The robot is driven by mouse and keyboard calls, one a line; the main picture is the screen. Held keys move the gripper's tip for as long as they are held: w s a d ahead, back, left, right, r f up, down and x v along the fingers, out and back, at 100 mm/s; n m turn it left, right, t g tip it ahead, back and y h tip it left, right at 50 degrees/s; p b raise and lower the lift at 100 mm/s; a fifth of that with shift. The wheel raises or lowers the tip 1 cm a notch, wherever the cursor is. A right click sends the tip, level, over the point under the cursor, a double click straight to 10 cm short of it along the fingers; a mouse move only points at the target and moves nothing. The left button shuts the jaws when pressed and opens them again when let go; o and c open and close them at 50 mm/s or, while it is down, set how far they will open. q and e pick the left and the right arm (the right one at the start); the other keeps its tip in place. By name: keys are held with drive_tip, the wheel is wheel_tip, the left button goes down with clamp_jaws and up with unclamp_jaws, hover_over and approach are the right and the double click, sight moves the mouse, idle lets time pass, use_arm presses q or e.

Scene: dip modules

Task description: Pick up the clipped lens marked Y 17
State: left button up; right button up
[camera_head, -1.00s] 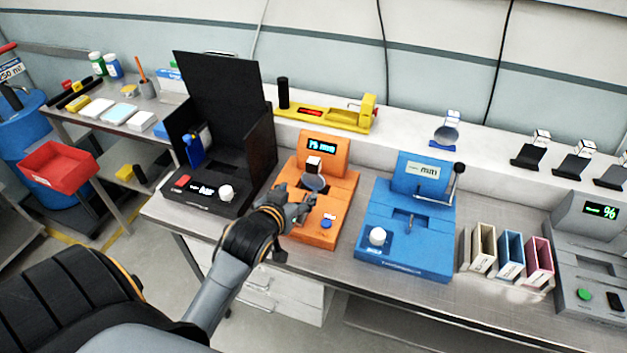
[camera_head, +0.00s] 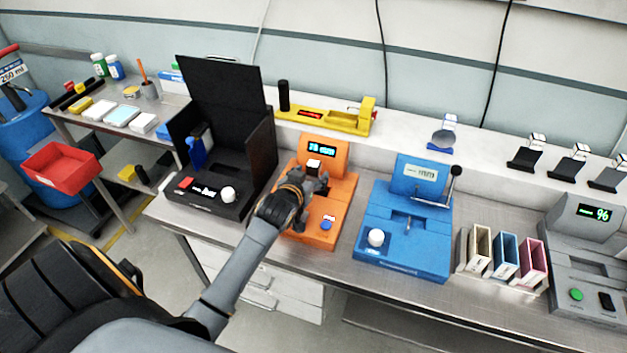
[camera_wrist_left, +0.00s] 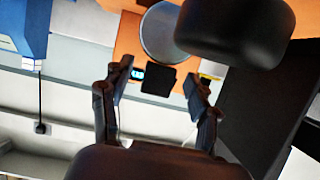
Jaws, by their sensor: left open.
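A clipped lens sits on the orange device (camera_head: 330,205). Its white-topped clip (camera_head: 314,164) shows in the head view, while my left gripper (camera_head: 318,184) hides most of the lens. In the left wrist view the round grey lens (camera_wrist_left: 163,34) lies against the orange surface, with a dark clip block (camera_wrist_left: 158,82) beside it. The open fingers of my left gripper (camera_wrist_left: 160,78) stand on either side of that block, with gaps. I cannot read any Y 17 marking. Another clipped lens (camera_head: 445,137) stands on the back ledge. My right gripper is not in view.
A black open-lidded box (camera_head: 215,200) stands close left of the orange device. A blue device (camera_head: 405,240) with a lever stands to the right. A yellow instrument (camera_head: 330,120) lies behind. Several coloured slots (camera_head: 505,255) and a grey device (camera_head: 590,265) are further right.

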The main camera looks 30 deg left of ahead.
sight(312, 173)
use_arm(q)
drive_tip(key=shift+x, duration=1.55)
drive_tip(key=shift+c, duration=0.5)
drive_tip(key=c, duration=1.2)
drive_tip(key=shift+o, duration=0.2)
